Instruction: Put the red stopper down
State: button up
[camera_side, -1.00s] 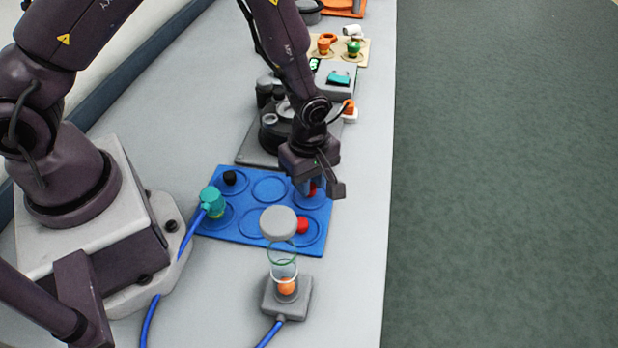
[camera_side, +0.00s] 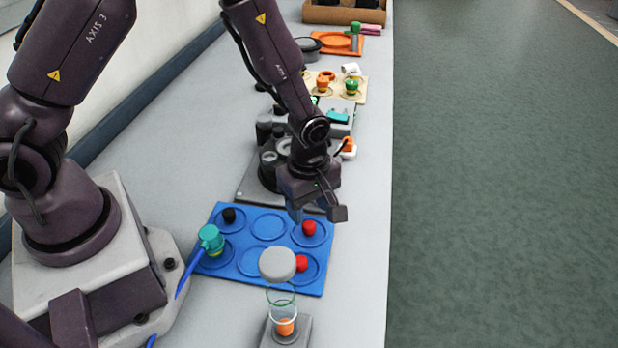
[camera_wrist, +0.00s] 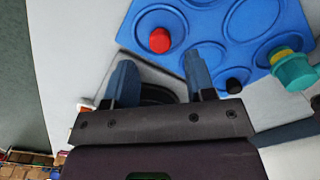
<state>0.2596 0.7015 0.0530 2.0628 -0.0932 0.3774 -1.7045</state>
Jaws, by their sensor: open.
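Two red stoppers show in the side view on the blue tray (camera_side: 236,273). One red stopper (camera_side: 309,228) sits in the back right ring. The other red stopper (camera_side: 301,264) sits in the front right ring, partly behind a grey cap. My gripper (camera_side: 318,210) is open and empty, just above and behind the back right stopper, apart from it. In the wrist view one red stopper (camera_wrist: 160,40) stands in its ring beyond the spread fingers (camera_wrist: 162,72), with nothing between them.
A teal-capped fitting (camera_side: 210,238) and a black stopper (camera_side: 228,215) occupy the tray's left side. A clear tube with a grey cap (camera_side: 277,264) stands in front. The tray's back middle ring is empty.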

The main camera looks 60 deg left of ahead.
notch_tip(320, 180, up, 9)
notch_tip(320, 180, up, 14)
jog(key=m+t, duration=0.3)
jog(key=m, duration=0.6)
send_over(308, 224)
jog(key=s+a, duration=0.4)
jog(key=s, duration=0.2)
jog(key=s+a+r+m+t, duration=0.2)
jog(key=s+r+m, duration=0.3)
jog(key=s+m, duration=0.3)
jog(key=shift+s+a+r+m+t, duration=0.3)
jog(key=shift+a+r+m, duration=0.15)
jog(key=shift+a, duration=0.2)
